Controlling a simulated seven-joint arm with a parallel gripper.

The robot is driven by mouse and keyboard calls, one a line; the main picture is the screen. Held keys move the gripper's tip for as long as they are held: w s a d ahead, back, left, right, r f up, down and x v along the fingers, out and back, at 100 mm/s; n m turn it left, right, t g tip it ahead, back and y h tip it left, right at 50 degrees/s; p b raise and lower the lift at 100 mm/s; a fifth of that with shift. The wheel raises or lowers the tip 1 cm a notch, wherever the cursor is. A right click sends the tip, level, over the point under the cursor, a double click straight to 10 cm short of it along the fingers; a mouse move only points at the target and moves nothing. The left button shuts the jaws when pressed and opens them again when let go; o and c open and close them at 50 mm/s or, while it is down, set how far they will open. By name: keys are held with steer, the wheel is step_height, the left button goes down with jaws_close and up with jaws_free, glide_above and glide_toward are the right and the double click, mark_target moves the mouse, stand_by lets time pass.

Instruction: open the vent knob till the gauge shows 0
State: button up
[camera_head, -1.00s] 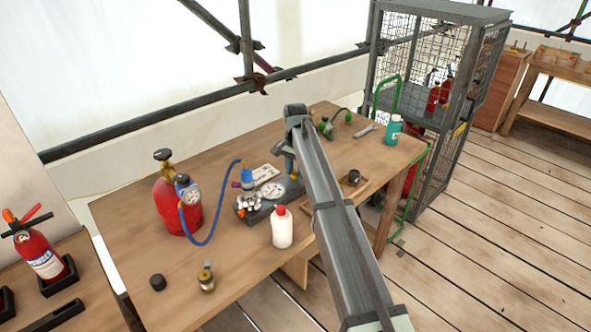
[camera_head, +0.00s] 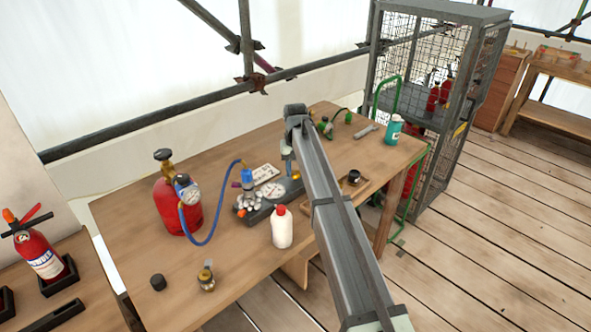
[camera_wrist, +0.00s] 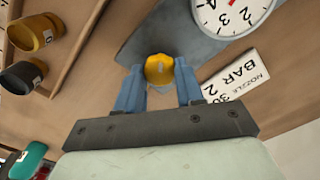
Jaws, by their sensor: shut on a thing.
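A yellow knob (camera_wrist: 159,68) with a pale mark on its top sits between the blue fingers of my gripper (camera_wrist: 158,76) in the wrist view. The fingers are shut on it from both sides. It stands on a dark grey base (camera_wrist: 125,50), beside the round white gauge (camera_wrist: 229,14). The gauge is cut off by the frame edge and I cannot tell its reading.
A white card (camera_wrist: 238,80) lies beside the gauge. On the wooden bench (camera_head: 130,225) stand a red cylinder (camera_head: 172,205) with a blue hose (camera_head: 213,222), a white bottle with a red cap (camera_head: 282,230), a brass fitting (camera_head: 206,280) and a teal bottle (camera_head: 394,130).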

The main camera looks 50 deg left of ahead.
mark_target(295, 172)
steer(key=shift+n, duration=2.2)
steer(key=o, duration=1)
steer(key=shift+o, duration=0.2)
steer(key=shift+r, duration=0.1)
step_height(295, 172, up, 14)
steer(key=shift+f, duration=0.2)
